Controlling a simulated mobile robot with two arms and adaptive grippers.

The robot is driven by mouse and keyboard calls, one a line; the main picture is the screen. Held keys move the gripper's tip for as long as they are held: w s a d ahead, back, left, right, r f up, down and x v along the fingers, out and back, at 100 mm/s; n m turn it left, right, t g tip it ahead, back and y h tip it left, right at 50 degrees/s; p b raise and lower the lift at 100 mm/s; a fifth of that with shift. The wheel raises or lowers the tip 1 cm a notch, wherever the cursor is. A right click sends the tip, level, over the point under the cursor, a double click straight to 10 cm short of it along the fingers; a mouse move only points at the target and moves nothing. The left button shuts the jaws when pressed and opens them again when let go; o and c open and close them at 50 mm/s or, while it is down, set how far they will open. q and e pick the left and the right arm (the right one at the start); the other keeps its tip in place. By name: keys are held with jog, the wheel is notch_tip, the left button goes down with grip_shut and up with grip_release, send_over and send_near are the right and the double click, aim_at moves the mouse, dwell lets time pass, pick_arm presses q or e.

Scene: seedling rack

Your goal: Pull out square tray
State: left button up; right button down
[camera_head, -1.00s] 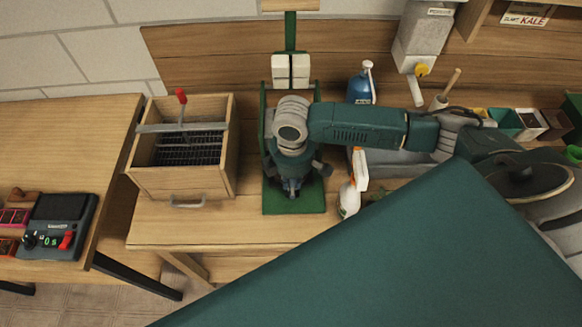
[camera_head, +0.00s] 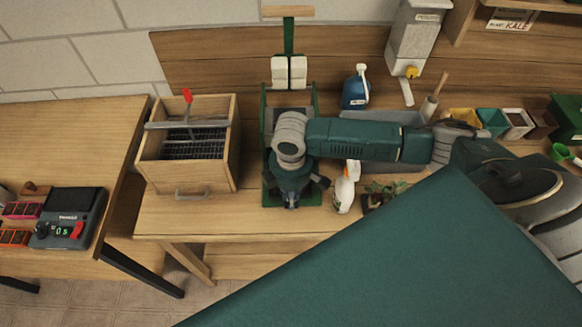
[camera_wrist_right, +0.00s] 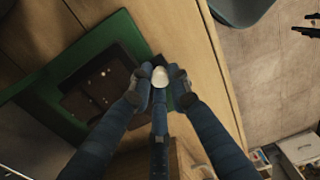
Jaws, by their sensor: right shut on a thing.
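A green press (camera_head: 291,97) stands on the bench with a green base (camera_head: 312,193). In the right wrist view, a dark brown square tray (camera_wrist_right: 82,103) lies over the green base (camera_wrist_right: 122,30), with small round marks on it. A pale rounded knob (camera_wrist_right: 160,77) shows at its near side. My right gripper (camera_wrist_right: 160,80) has its fingertips shut on this knob. In the head view my right gripper (camera_head: 291,203) is at the front edge of the base, and its wrist hides the tray there. My left gripper is not in view.
A wooden box (camera_head: 190,160) with a front handle stands left of the press. A white spray bottle (camera_head: 345,190) and a small plant (camera_head: 383,191) stand close at its right. A blue bottle (camera_head: 356,90) is behind. Bare bench lies in front of the press.

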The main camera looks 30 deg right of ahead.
jog(key=c, duration=1.6)
grip_release()
jog(key=shift+o, duration=0.2)
jog(key=shift+r, duration=0.15)
notch_tip(320, 180, up, 12)
